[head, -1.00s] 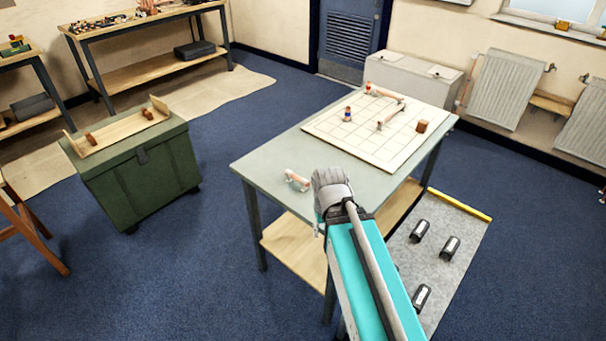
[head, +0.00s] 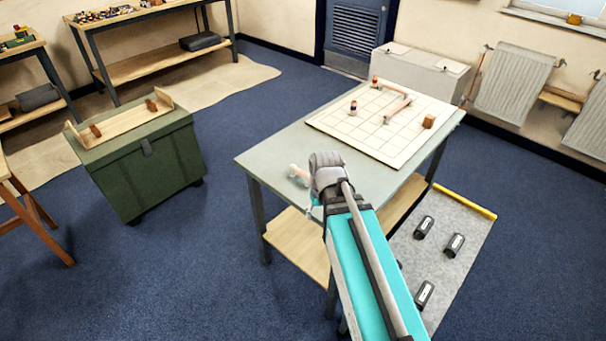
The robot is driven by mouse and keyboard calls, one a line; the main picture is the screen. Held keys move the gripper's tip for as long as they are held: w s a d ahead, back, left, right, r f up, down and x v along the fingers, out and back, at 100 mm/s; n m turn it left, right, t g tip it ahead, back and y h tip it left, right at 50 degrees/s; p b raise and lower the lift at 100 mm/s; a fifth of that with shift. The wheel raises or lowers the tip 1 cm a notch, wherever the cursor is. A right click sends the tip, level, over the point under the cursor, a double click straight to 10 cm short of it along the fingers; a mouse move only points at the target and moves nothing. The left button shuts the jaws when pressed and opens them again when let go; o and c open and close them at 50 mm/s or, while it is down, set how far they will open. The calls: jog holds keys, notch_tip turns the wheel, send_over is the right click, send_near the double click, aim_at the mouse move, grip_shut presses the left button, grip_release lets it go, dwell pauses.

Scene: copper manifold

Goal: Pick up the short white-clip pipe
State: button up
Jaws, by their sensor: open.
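A short copper-coloured pipe with a pale, whitish part (head: 298,174) lies on the near left part of the grey-green table, close to its front edge. It is small, and its right end is partly hidden by my wrist. My gripper (head: 314,201) is just right of the pipe in the picture, mostly hidden behind my grey wrist. Its jaws are open and nothing shows in them. I cannot tell its height above the table or whether it touches the pipe.
The table (head: 262,158) carries a white gridded board (head: 345,140) with a bent copper pipe (head: 397,108), small coloured pieces and a brown block (head: 429,121). A green chest (head: 150,180) stands left. A grey mat (head: 468,225) with black cylinders lies right.

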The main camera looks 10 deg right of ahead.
jog(key=w+d+r+n+t+y+p, duration=0.1)
jog(key=w+d+r+n+y, duration=0.1)
jog(key=w, duration=1)
jog(key=w+d+r+n+t+y+p, duration=0.1)
jog(key=w+n, duration=0.3)
jog(key=w, duration=0.8)
jog(key=shift+w+d+r+y+p, duration=0.3)
jog(key=shift+d+r+y, duration=0.1)
jog(key=shift+d+r, duration=0.35)
jog(key=shift+a+f, duration=0.1)
jog(key=shift+f, duration=0.05)
jog(key=b, duration=0.4)
send_near(299, 169)
jog(key=f, duration=0.2)
jog(key=shift+b+x, duration=1.9)
jog(key=shift+w+a, duration=0.1)
jog(key=shift+a, duration=0.05)
jog(key=shift+b+x, duration=2.35)
jog(key=shift+x, duration=0.2)
